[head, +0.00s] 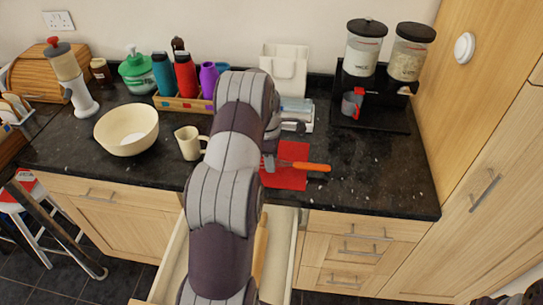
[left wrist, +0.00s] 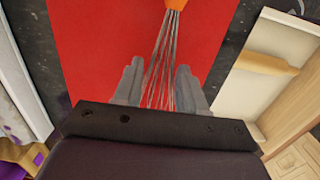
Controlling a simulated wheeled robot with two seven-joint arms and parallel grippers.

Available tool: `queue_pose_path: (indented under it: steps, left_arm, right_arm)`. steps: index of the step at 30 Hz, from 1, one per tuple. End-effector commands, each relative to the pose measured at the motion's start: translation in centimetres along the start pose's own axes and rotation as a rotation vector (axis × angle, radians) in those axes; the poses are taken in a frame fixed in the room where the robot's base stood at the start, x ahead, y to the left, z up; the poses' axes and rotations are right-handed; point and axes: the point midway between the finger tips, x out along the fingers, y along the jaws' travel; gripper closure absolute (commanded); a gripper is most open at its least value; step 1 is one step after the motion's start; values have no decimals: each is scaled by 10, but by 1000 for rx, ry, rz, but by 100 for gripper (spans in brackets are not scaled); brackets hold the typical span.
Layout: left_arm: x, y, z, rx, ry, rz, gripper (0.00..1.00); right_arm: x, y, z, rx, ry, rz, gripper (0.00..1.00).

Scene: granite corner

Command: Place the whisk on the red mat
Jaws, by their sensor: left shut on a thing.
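The whisk has an orange handle (head: 311,166) and thin metal wires. In the left wrist view its wires (left wrist: 172,45) run between my two fingers, with the handle at the top edge. My left gripper (head: 270,162) is shut on the whisk by the wires; it also shows in the left wrist view (left wrist: 158,88). The red mat (head: 288,181) lies on the dark counter directly beneath the whisk and gripper. The handle's end reaches past the mat's right side. I cannot tell whether the whisk touches the mat. My arm hides the mat's left part. My right gripper is not in view.
An open drawer (head: 281,235) juts out below the counter, partly behind my arm. A cream jug (head: 189,143) and bowl (head: 127,130) stand to the left, bottles behind them. A black stand (head: 378,115) with a mug is at right. The counter right of the mat is clear.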

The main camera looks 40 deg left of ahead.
Motion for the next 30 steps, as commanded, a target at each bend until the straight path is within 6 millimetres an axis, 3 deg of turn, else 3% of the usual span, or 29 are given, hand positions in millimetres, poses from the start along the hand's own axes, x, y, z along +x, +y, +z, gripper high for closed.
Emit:
queue_pose_path:
  steps: [10, 11, 13, 24, 30]
  left_arm:
    - [5, 0, 0, 0, 0, 2, 90]
    - [5, 0, 0, 0, 0, 2, 56]
    - [4, 0, 0, 0, 0, 2, 33]
    - [-3, 1, 0, 0, 0, 3, 33]
    - [-54, 1, 0, 0, 0, 8, 33]
  right_arm:
    - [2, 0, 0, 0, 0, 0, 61]
    - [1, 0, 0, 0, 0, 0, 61]
    - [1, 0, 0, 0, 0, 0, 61]
    - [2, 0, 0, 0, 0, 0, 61]
    - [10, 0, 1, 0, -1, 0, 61]
